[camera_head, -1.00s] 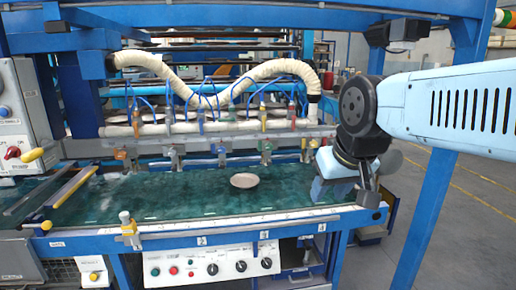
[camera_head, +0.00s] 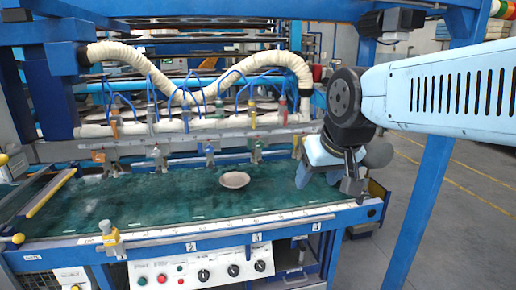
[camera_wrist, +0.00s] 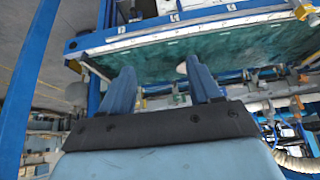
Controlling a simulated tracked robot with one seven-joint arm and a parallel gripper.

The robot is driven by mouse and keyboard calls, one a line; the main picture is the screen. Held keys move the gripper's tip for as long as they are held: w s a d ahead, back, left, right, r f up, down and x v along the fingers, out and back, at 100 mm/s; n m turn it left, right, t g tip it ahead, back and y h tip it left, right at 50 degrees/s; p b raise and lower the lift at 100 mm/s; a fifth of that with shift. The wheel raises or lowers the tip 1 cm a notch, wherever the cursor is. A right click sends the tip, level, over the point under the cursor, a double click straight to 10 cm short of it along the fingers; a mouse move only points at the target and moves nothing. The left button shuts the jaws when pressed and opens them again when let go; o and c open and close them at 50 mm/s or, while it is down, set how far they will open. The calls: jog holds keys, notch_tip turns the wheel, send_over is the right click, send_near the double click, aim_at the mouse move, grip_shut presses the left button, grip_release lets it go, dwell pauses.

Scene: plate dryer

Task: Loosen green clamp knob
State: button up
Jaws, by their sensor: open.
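A clamp with a small green knob (camera_head: 258,147) hangs below the grey rail, right of the middle in the head view. It is small, and I cannot tell how tight it is. My gripper (camera_head: 318,170) is to its right, above the right end of the green belt, apart from the knob. In the wrist view my gripper (camera_wrist: 160,68) shows two blue fingers, spread apart with nothing held between them. I cannot pick out the green knob in the wrist view.
A round plate (camera_head: 234,180) lies on the green belt (camera_head: 150,205); it shows partly hidden in the wrist view (camera_wrist: 182,68). Other coloured clamps hang along the grey rail (camera_head: 200,138). A blue upright (camera_head: 418,210) stands right of the belt. The belt's middle is mostly clear.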

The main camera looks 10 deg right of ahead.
jog(key=w+a+f+m+t, duration=0.1)
jog(key=w+t, duration=0.1)
jog(key=w, duration=0.7)
jog(key=w+a+f+t, duration=0.1)
jog(key=w+f+t, duration=0.1)
jog(key=w, duration=0.7)
jog(key=m+t+h, duration=0.1)
jog(key=m+t, duration=0.1)
jog(key=t, duration=0.6)
send_near(260, 147)
jog(key=s+r, duration=0.1)
jog(key=s, duration=0.1)
jog(key=shift+f+m+t+h, duration=0.7)
jog(key=shift+f+t, duration=1.3)
jog(key=shift+f, duration=1)
jog(key=x, duration=1.2)
jog(key=shift+w+a+r, duration=0.25)
jog(key=shift+a+r, duration=0.1)
jog(key=shift+r, duration=0.1)
jog(key=shift+c, duration=0.4)
